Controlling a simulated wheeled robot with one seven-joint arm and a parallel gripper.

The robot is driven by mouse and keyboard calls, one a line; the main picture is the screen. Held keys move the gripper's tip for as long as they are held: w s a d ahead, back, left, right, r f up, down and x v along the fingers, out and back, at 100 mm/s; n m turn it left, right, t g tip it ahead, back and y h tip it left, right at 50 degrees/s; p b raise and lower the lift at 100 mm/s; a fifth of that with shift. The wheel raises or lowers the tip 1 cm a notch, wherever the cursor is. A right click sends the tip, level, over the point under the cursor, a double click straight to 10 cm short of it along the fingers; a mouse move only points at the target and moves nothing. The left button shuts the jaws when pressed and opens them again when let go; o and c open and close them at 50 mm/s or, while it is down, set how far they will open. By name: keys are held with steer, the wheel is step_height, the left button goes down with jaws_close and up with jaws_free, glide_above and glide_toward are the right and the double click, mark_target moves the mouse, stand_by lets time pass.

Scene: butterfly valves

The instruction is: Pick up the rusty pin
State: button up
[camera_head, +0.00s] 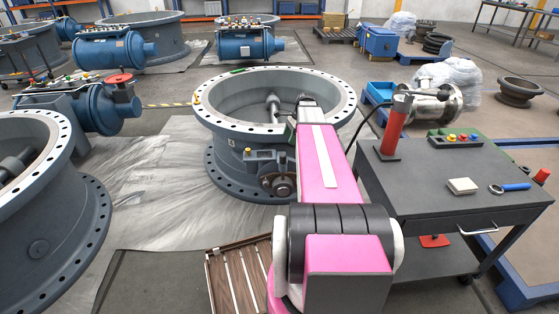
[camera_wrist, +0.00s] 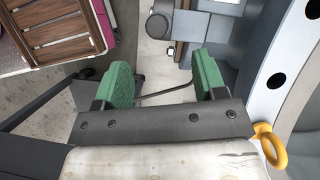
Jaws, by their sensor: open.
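I cannot make out a rusty pin for sure in either view. A brownish round shaft end (camera_head: 283,187) shows low on the near side of the middle butterfly valve (camera_head: 224,140) in the head view; I cannot tell whether it is the pin. My gripper shows in the wrist view, its two green fingers (camera_wrist: 164,80) apart. A thin dark line runs across the gap between them, and I cannot tell what it is. No object is clearly held. In the head view my pink arm reaches to the near right side of this valve and hides part of it; the fingers are hard to see there.
A dark tool cart (camera_head: 430,190) stands to the right, bearing a red cylinder (camera_head: 396,125) and a blue-handled tool (camera_head: 510,187). A slatted wooden crate (camera_head: 235,275) lies in front. Another large valve (camera_head: 70,215) stands at the left. A yellow ring (camera_wrist: 270,145) is close right of my gripper.

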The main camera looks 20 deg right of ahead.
glide_above(283, 155)
steer(key=d, duration=0.2)
steer(key=f, duration=0.4)
steer(key=shift+w+a+f, duration=0.15)
steer(key=shift+w+f, duration=0.1)
steer(key=shift+f, duration=0.05)
steer(key=shift+s+d+x, duration=0.1)
steer(key=shift+s+x, duration=0.05)
steer(key=shift+x, duration=1.3)
steer(key=shift+s+d+x, duration=0.1)
steer(key=shift+d+x, duration=0.05)
steer(key=shift+x, duration=1.3)
steer(key=c, duration=1)
